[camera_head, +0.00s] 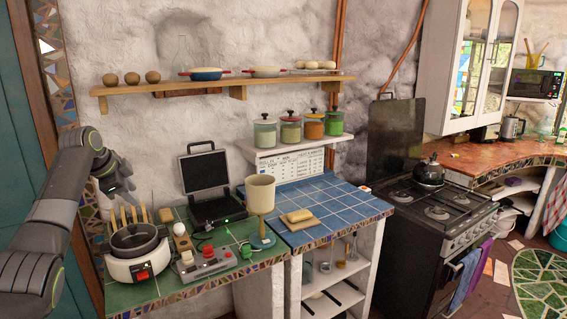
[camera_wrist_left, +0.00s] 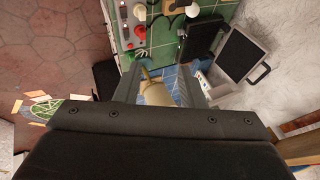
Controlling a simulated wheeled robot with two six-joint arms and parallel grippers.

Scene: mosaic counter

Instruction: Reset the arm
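My left arm (camera_head: 72,160) comes in from the left edge of the head view, raised and bent. My left gripper (camera_head: 122,190) hangs above the left end of the counter, close over the toast rack and the white cooker. In the left wrist view the two fingers of my left gripper (camera_wrist_left: 157,75) stand apart with a gap between them. The beige cup-like container (camera_wrist_left: 155,93) shows through that gap, farther away, and nothing is held. My right arm and gripper are not in view.
A white round cooker (camera_head: 138,252), a grey control box (camera_head: 200,262), an open black press (camera_head: 208,180) and a beige funnel-shaped container (camera_head: 260,194) crowd the green tiled counter (camera_head: 170,292). A wooden shelf (camera_head: 220,84) runs along the wall above. A black stove (camera_head: 430,215) stands right.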

